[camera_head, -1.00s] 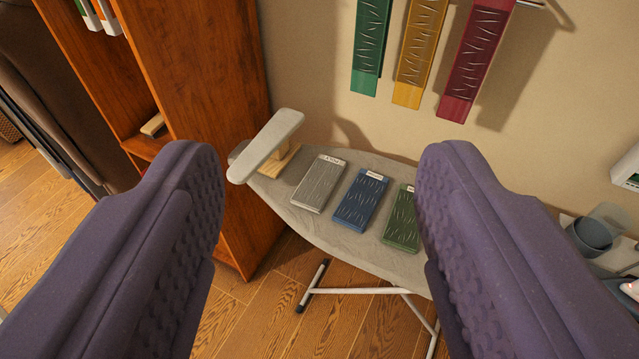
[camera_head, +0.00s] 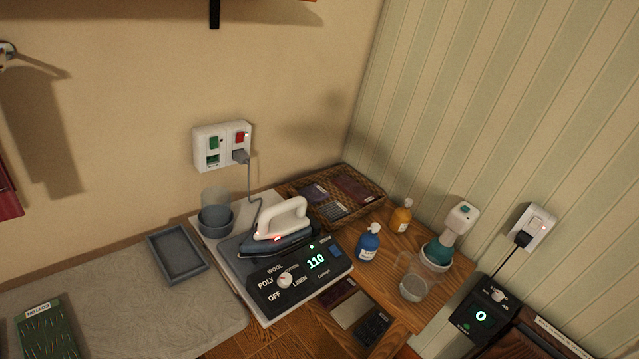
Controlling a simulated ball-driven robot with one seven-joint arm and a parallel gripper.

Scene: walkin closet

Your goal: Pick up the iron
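The iron (camera_head: 276,234) has a white handle and a dark body with a small red light. It rests on the base unit (camera_head: 300,277), whose black front panel has a dial marked OFF, POLY, WOOL and LINEN and a display reading 110. A grey cord runs from the iron's area up to the wall socket (camera_head: 222,146). My gripper is not in view now, so its distance from the iron does not show.
A blue bottle (camera_head: 368,242), an orange bottle (camera_head: 401,217) and a clear jug (camera_head: 415,282) stand to the right. A wicker tray (camera_head: 374,208) lies behind.

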